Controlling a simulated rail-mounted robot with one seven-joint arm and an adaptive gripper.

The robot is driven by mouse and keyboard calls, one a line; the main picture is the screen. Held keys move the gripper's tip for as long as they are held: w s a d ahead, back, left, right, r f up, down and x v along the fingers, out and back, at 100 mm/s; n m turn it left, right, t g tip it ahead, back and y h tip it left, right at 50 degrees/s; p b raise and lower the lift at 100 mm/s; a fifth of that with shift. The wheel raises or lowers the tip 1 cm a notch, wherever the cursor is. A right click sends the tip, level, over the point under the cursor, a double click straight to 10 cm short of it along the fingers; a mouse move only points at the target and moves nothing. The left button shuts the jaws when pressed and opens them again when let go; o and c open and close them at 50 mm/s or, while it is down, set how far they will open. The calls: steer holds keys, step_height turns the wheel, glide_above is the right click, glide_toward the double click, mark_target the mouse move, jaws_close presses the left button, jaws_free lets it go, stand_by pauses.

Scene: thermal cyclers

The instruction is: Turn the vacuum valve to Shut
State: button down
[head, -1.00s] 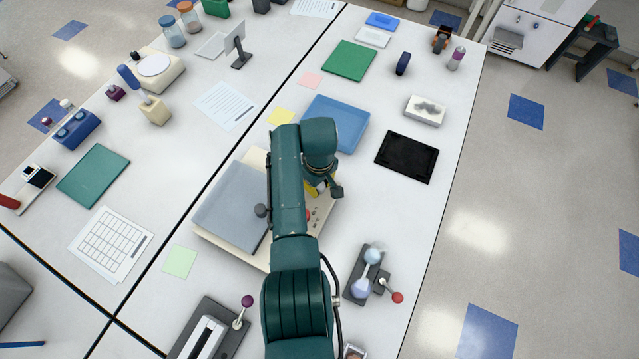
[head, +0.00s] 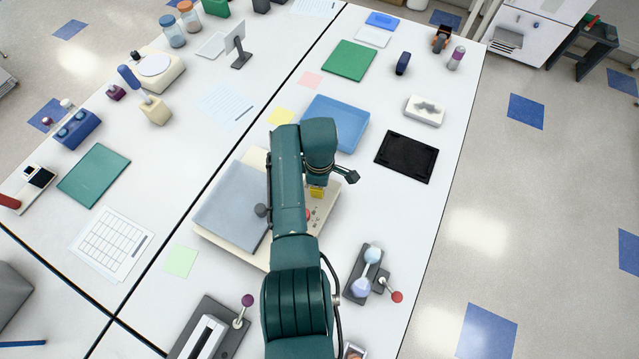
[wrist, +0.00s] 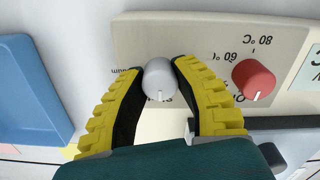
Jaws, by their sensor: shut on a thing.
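The vacuum valve is a round light-grey knob (wrist: 160,80) with a pale pointer line, on the cream front panel of an appliance (wrist: 190,42). In the wrist view the panel lettering is upside down. My gripper (wrist: 158,74) has yellow ribbed fingers with dark inner pads, shut on the knob from both sides. In the head view, my arm hides the knob, and only a bit of yellow finger (head: 317,192) shows above the panel.
A red temperature knob (wrist: 254,79) with 60 °C and 80 °C marks sits right of the valve. A blue tray (head: 336,121) lies behind the appliance, which has a grey lid (head: 230,205). A lever fixture (head: 368,272) stands at the front right.

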stand_by(0.4)
steer(key=c, duration=0.7)
jaws_free()
steer(key=shift+c, duration=0.2)
steer(key=shift+r, duration=0.1)
step_height(320, 180, up, 12)
